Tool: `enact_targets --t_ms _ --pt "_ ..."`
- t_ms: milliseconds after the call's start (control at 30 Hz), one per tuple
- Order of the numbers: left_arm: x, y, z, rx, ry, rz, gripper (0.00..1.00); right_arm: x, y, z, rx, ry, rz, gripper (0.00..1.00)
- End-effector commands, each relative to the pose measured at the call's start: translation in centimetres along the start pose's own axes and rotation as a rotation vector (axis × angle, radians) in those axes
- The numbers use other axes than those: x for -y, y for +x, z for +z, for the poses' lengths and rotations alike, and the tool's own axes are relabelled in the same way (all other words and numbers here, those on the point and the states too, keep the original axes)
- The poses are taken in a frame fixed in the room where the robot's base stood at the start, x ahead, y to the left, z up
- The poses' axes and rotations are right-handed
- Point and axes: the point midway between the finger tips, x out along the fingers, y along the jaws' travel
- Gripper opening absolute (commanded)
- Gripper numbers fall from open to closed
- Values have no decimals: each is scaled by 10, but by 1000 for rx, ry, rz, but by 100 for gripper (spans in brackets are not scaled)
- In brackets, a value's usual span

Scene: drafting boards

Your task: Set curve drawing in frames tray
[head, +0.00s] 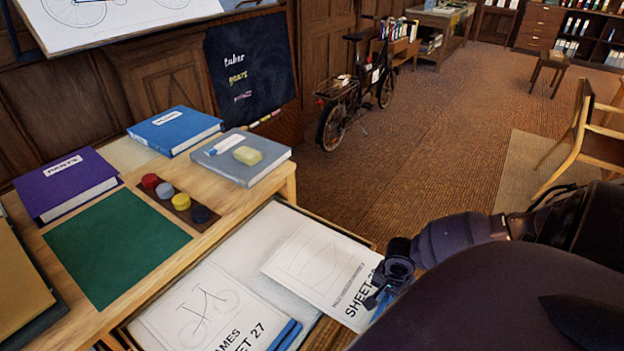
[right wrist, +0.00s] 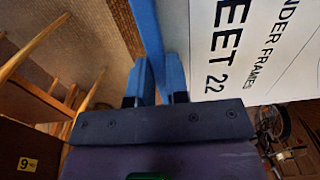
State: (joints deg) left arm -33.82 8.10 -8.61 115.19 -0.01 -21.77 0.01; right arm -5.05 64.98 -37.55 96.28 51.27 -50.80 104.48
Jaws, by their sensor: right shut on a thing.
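The curve drawing (head: 318,262), a white sheet labelled SHEET 22, is held over the right part of the wooden tray (head: 232,250) and reaches past its right rim. I cannot tell whether it touches the tray. Its large lettering also shows in the right wrist view (right wrist: 262,45). My right gripper (head: 374,296) is shut on its blue edge strip, seen between the fingers in the right wrist view (right wrist: 158,85). A sheet with a bicycle drawing (head: 200,308), marked FRAMES SHEET 27, lies in the tray's near left part. My left gripper is out of view.
A bicycle (head: 345,105) and chair (head: 600,145) stand beyond. The floor between is clear.

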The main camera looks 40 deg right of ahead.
Motion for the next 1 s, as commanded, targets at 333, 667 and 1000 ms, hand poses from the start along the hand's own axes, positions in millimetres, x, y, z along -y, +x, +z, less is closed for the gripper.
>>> enact_targets --t_ms 333,667,1000 --pt "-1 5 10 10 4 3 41 71 2 1 0 -3 -3 0" --pt "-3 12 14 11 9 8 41 138 3 1 1 -4 -1 0" --pt "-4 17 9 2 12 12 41 174 2 1 0 -3 -1 0"
